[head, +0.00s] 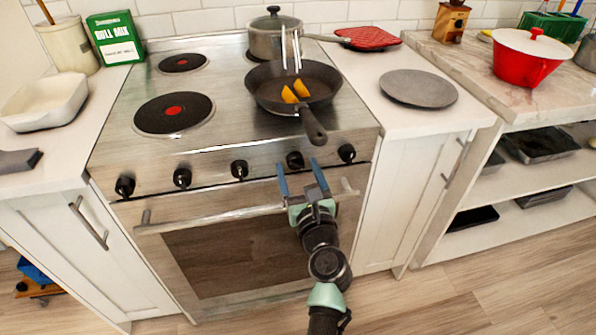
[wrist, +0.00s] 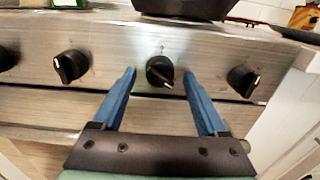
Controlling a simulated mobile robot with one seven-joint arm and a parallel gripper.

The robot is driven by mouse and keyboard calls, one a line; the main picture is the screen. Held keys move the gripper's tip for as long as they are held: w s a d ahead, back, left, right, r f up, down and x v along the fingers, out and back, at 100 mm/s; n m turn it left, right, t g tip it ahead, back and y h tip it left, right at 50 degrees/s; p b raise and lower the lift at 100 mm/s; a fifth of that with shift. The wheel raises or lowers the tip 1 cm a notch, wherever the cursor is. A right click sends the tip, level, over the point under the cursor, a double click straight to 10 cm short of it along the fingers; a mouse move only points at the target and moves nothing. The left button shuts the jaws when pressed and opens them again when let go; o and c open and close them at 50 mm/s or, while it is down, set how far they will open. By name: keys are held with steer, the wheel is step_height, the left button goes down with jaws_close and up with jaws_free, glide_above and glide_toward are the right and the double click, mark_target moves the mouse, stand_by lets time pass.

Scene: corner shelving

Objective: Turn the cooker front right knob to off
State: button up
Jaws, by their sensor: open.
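The cooker (head: 215,165) has a steel front panel with a row of several black knobs. The second knob from the right (head: 295,160) lies between my gripper's fingertips; in the wrist view this knob (wrist: 160,71) is turned at a slant, with its light mark toward the lower right. The far right knob (head: 346,152) is to the right of the fingers and also shows in the wrist view (wrist: 242,80). My gripper (head: 299,168) is open, its blue fingers one each side of the second knob. I see no contact with it. No label names the front right knob.
A black pan (head: 262,92) with orange-yellow pieces sits on the right front of the hob, its handle (head: 313,127) reaching over the panel above my gripper. A pot (head: 265,42) stands behind. The oven handle (head: 215,220) crosses below the knobs. Counters flank both sides.

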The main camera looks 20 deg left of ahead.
steer(key=shift+w+a, duration=0.1)
steer(key=shift+c, duration=0.3)
jaws_close()
